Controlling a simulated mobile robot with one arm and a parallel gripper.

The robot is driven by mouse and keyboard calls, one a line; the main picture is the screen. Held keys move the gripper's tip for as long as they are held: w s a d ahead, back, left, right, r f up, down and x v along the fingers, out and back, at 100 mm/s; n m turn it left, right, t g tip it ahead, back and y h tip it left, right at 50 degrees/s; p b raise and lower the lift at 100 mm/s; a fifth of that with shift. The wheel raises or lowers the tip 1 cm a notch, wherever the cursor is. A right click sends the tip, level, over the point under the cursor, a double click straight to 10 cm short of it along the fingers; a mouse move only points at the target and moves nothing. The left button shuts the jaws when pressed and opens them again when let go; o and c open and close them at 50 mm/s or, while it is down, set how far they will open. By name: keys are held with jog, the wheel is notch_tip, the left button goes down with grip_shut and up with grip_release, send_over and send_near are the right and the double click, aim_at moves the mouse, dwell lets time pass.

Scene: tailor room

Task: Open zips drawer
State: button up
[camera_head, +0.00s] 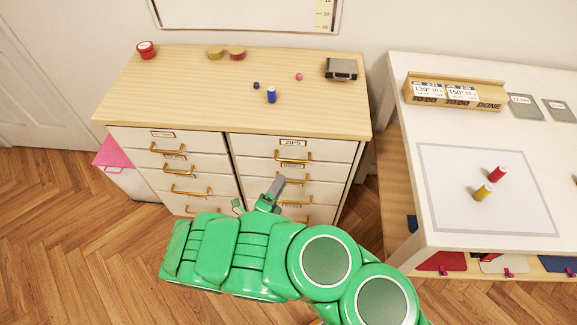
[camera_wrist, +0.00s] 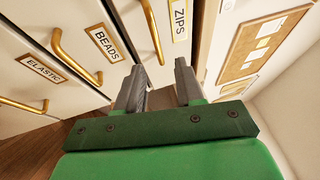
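The zips drawer (camera_head: 266,151) is the top drawer of the right column of the wooden-topped cabinet. It looks shut, its front in line with the drawers below. Its label (camera_wrist: 178,18) and gold handle (camera_wrist: 152,30) also show in the wrist view. My gripper (camera_head: 270,192) is in front of the right column, lower in the picture than the zips handle. In the wrist view, my gripper (camera_wrist: 159,82) has its two grey fingers apart with nothing between them. The zips handle lies beyond the fingertips, apart from them.
The beads handle (camera_wrist: 75,59) and elastic handle (camera_wrist: 25,104) are left of the fingers. A blue spool (camera_head: 271,95) and a dark box (camera_head: 341,69) stand on the cabinet top. A white table (camera_head: 410,150) stands to the right. A pink-topped bin (camera_head: 115,152) is at left.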

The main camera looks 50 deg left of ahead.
jog(key=f+x, duration=0.1)
jog(key=x, duration=0.6)
jog(key=shift+a+r, duration=0.3)
jog(key=shift+r, duration=0.05)
jog(key=shift+w, duration=0.1)
grip_shut()
dwell(1.2)
